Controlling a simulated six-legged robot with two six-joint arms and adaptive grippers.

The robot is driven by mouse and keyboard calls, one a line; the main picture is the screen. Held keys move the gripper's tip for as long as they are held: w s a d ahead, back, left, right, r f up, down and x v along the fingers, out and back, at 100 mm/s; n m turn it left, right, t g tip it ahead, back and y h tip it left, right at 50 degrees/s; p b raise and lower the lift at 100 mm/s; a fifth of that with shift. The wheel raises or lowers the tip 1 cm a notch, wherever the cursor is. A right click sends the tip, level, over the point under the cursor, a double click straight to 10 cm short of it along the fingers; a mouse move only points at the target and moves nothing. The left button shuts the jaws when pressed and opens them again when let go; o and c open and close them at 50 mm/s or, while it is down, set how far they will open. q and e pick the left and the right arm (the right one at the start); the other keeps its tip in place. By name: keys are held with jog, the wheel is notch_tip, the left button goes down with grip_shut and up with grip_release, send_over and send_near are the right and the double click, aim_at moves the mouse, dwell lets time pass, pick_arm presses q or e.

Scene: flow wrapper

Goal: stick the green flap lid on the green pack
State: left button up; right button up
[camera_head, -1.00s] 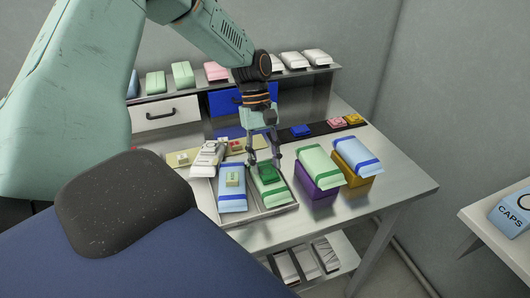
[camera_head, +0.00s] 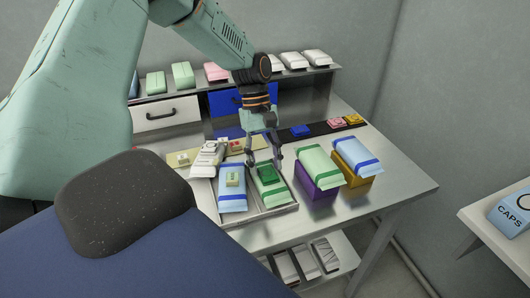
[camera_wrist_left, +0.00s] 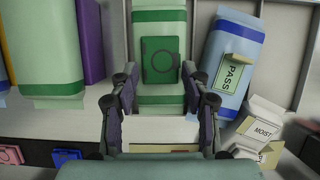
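The green pack (camera_head: 270,190) lies in a shallow metal tray on the table, right of a blue pack. The green flap lid (camera_head: 266,173), dark green and squarish, lies flat on top of the pack. It also shows in the left wrist view (camera_wrist_left: 160,58), close to square with the pack. My left gripper (camera_head: 265,164) is open above the pack. In the wrist view its fingertips (camera_wrist_left: 160,72) stand on either side of the lid, with small gaps visible. Whether the lid is stuck down cannot be told. My right gripper is not in view.
Right of the tray, a pale green pack (camera_head: 318,164) sits on a purple box (camera_head: 316,199). Blue and pink lids lie on a dark strip (camera_head: 319,129) behind.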

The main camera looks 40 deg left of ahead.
pick_arm(q)
jog(key=o, duration=0.3)
jog(key=shift+o, duration=0.2)
jog(key=shift+r, duration=0.1)
jog(key=v, duration=1.2)
jog(key=shift+d, duration=0.1)
